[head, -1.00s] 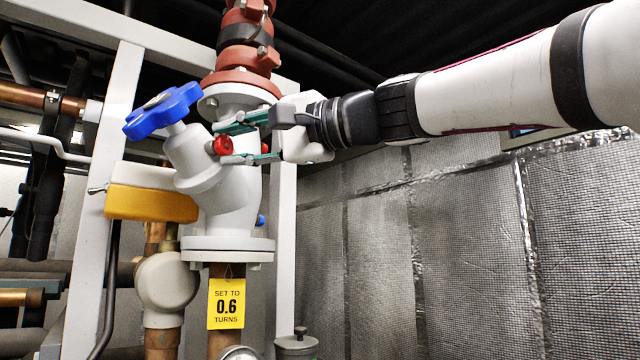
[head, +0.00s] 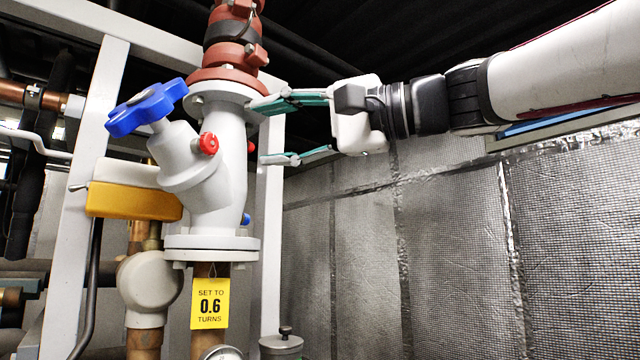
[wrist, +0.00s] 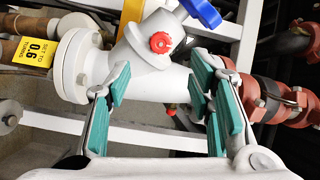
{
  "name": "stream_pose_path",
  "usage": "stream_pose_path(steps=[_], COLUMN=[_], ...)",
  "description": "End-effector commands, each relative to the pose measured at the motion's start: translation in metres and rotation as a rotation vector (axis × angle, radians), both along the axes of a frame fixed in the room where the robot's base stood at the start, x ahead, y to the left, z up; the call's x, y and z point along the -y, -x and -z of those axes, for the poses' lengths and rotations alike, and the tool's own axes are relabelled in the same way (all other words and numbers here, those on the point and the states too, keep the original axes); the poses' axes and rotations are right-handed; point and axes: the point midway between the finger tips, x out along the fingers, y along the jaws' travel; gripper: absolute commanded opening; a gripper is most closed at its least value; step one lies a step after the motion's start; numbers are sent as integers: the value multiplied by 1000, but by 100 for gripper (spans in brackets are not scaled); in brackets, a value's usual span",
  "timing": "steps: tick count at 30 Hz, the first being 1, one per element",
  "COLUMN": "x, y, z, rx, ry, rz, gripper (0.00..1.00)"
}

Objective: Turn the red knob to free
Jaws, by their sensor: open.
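The small red knob (head: 208,144) sits on the side of the white valve body (head: 222,190), below the blue handwheel (head: 147,107). In the wrist view the red knob (wrist: 160,43) lies ahead of and between my fingers, with a visible gap. My gripper (head: 275,132) has green-padded fingers spread wide and empty. In the head view it is to the right of the knob, apart from it. It also shows in the wrist view (wrist: 160,85). A yellow tag (head: 210,303) reading "SET TO 0.6 TURNS" hangs below the valve's lower flange.
White frame posts (head: 271,210) stand behind and beside the valve. A yellow block (head: 135,202) is at its left. Red-brown couplings (head: 225,60) rise above it. A gauge and a grey canister (head: 283,345) are below. Open space lies right of the valve, before the silver insulated wall (head: 430,250).

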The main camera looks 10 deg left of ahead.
Motion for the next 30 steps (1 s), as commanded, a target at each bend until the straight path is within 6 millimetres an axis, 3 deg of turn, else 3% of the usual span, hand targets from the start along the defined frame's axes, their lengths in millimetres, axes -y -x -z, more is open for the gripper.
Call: stream_pose_path(steps=[3, 8, 25, 28, 30], x=[17, 28, 30, 32, 38], y=[3, 6, 7, 7, 8], z=[0, 0, 0, 10, 29], rx=[1, 1, 0, -4, -11], ry=[1, 0, 1, 29, 89], rz=[0, -1, -1, 16, 51], gripper=[48, 48, 48, 48, 48])
